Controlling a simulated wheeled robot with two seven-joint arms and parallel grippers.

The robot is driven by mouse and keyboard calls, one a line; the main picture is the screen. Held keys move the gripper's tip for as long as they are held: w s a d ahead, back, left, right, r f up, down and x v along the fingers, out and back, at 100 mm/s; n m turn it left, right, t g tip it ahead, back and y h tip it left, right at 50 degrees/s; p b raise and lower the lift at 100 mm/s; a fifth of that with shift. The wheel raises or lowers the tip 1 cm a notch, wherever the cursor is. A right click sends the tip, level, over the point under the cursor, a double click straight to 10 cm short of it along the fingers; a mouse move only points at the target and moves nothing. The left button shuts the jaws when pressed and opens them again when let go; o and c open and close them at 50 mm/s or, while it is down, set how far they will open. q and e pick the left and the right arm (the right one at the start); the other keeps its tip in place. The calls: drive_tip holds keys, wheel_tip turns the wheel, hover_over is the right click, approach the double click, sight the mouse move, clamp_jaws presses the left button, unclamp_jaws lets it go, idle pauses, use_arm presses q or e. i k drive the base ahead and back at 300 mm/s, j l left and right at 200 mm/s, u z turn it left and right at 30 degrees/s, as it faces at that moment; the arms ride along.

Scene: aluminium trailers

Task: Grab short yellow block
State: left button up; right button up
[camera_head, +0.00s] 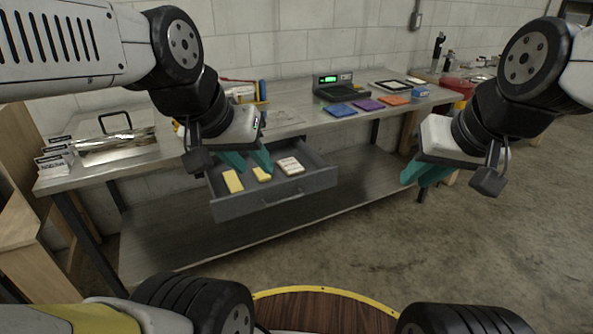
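The short yellow block (262,174) lies in the open grey drawer (275,200) under the bench, between a longer yellow block (233,182) on its left and white pieces (290,166) on its right. My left gripper (250,166) is at the back of the drawer, with its teal fingers apart. The right-hand finger is close to the short block's far end; I cannot tell whether they touch. Nothing shows between the fingers. My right gripper (420,184) hangs right of the drawer, with its teal fingers apart and empty.
The metal bench (300,125) above the drawer holds a scale (338,88), coloured packets (370,104) and a metal box (117,143). The drawer front and side walls surround the blocks. A lower shelf (200,235) lies beneath. The floor at right is clear.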

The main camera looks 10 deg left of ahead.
sight(261, 174)
drive_tip(key=i+j+u, duration=0.25)
drive_tip(key=i+j, duration=0.15)
drive_tip(key=j, duration=0.25)
drive_tip(key=i+j+u, duration=0.2)
drive_tip(key=i+j, duration=0.3)
drive_tip(key=k+j, duration=0.05)
